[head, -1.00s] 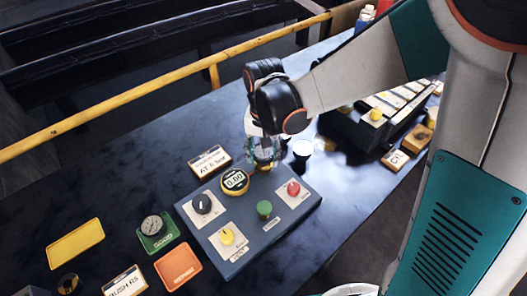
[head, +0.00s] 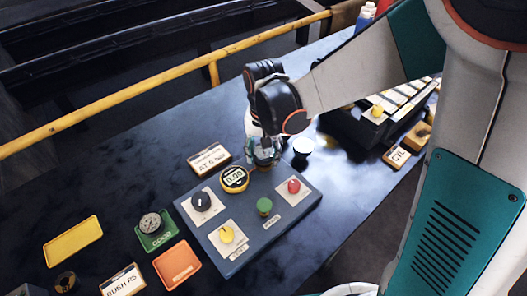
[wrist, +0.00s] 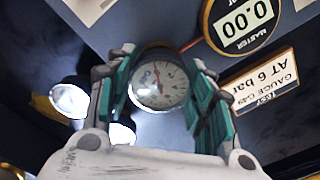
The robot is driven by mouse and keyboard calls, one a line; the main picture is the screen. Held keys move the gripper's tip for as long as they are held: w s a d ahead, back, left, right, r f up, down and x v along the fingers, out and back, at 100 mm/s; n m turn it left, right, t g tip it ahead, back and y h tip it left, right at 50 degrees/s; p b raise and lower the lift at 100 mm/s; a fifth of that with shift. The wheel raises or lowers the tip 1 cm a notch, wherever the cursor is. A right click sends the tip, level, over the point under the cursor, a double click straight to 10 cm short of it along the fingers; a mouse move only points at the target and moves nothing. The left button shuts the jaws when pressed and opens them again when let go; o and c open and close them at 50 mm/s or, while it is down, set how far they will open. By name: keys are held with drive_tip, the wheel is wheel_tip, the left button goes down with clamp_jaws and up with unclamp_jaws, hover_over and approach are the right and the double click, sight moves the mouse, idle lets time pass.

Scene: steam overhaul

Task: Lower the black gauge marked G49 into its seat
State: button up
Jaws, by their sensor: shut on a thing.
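My gripper (wrist: 160,92) is shut on a round gauge (wrist: 159,79) with a pale dial and dark rim, held between its teal fingers. The mark on the gauge cannot be read. In the head view my gripper (head: 263,157) points down at the back edge of the blue-grey panel (head: 240,262), right beside the yellow-ringed master display (head: 234,179) reading 0.00. The fingers hide the spot below them, so I see no seat and cannot tell whether the gauge touches the panel.
A card (head: 209,160) reading "AT 6 bar" stands behind the panel. The panel carries black, yellow, green and red knobs. A white-topped cup (head: 302,147) is close right of my gripper. Another gauge (head: 151,223) sits on the green GOOD tray (head: 168,238).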

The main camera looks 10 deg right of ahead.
drive_tip(key=shift+f, duration=0.3)
drive_tip(key=o, duration=1.3)
drive_tip(key=shift+c, duration=0.2)
drive_tip(key=o, duration=0.3)
drive_tip(key=shift+r, duration=0.1)
drive_tip(key=shift+r+p, duration=2.2)
drive_tip(key=shift+r, duration=1.1)
